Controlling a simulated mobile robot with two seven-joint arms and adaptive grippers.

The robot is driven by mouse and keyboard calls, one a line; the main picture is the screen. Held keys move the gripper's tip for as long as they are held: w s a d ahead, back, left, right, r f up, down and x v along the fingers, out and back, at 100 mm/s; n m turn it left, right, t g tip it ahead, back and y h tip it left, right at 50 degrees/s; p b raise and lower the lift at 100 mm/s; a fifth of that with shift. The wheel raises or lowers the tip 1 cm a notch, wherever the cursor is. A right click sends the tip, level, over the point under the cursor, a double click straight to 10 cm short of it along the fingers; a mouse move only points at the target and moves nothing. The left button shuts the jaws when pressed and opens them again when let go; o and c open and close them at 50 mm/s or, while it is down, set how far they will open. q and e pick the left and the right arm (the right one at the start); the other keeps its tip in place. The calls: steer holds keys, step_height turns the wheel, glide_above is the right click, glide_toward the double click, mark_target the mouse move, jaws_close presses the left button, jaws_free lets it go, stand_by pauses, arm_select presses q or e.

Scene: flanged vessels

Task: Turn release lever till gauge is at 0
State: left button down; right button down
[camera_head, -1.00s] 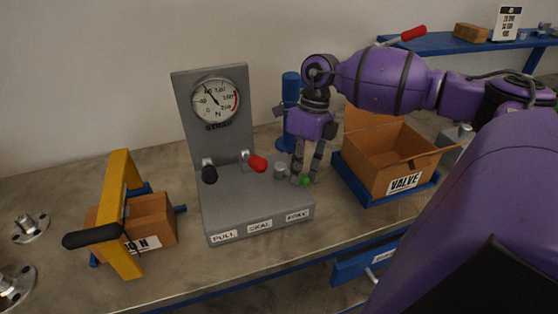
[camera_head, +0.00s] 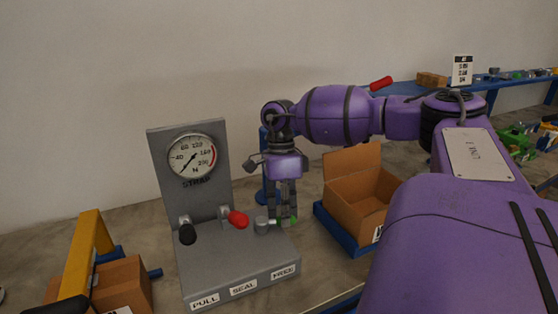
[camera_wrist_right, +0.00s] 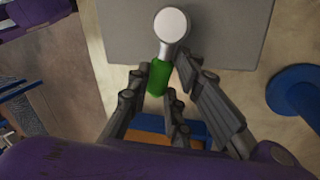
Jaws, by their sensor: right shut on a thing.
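The green-handled release lever (camera_head: 291,221) sits at the right side of the grey gauge stand (camera_head: 215,262), by the FREE label. My right gripper (camera_head: 284,220) reaches down from above and is shut on the green handle. The right wrist view shows the green handle (camera_wrist_right: 158,77) between the fingers, running from a round pale pivot cap (camera_wrist_right: 171,26). Part of the handle is hidden by the fingers. The round gauge (camera_head: 192,156) stands on the upright plate; its thin needle appears to point to the lower left, at the low end of the scale. My left gripper is not in view.
A black-knobbed lever (camera_head: 187,233) and a red-knobbed lever (camera_head: 237,219) stand on the same stand. An open cardboard box (camera_head: 350,205) in a blue tray is to the right. A yellow frame (camera_head: 88,250) and carton (camera_head: 121,284) are at left. A blue post stands behind my gripper.

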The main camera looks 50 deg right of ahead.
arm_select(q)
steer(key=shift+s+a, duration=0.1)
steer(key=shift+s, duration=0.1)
arm_select(e)
steer(key=shift+r, duration=0.1)
steer(key=c, duration=1.6)
jaws_free()
steer(key=shift+d, duration=0.1)
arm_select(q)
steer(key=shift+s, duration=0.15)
arm_select(e)
steer(key=v, duration=1.2)
